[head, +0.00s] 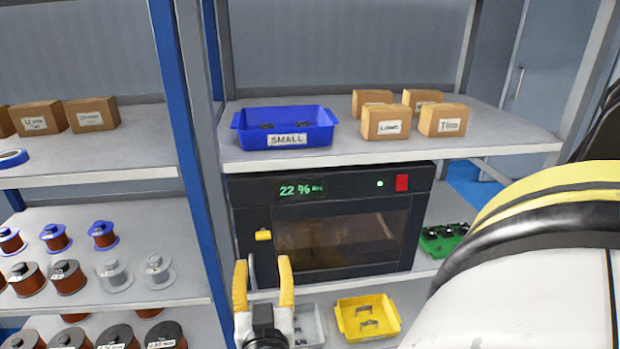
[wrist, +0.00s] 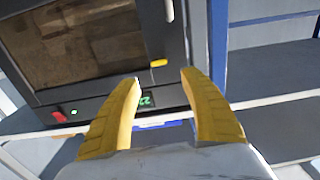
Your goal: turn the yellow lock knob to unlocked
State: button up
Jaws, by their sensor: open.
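The yellow lock knob (head: 263,235) sits on the left side of the black oven's front, left of its window, and looks roughly horizontal. It also shows in the wrist view (wrist: 159,63), beyond my fingertips and between them. The black oven (head: 330,185) stands on a shelf, with a green display, a green light and a red switch along its top. My gripper (head: 263,272) is open, with yellow fingers apart and nothing between them. In the head view it is below the knob. In the wrist view my gripper (wrist: 160,78) appears apart from the knob.
A vertical handle (head: 251,271) is at the oven's lower left, close to my left finger. A blue SMALL bin (head: 285,127) and cardboard boxes are on the shelf above. A yellow tray (head: 367,317) is below right. A blue post (head: 182,120) and spool shelves are left.

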aim_at(263, 236)
jog(key=b+x, duration=0.1)
jog(key=x, duration=0.9)
jog(key=shift+w+d, duration=0.1)
grip_shut()
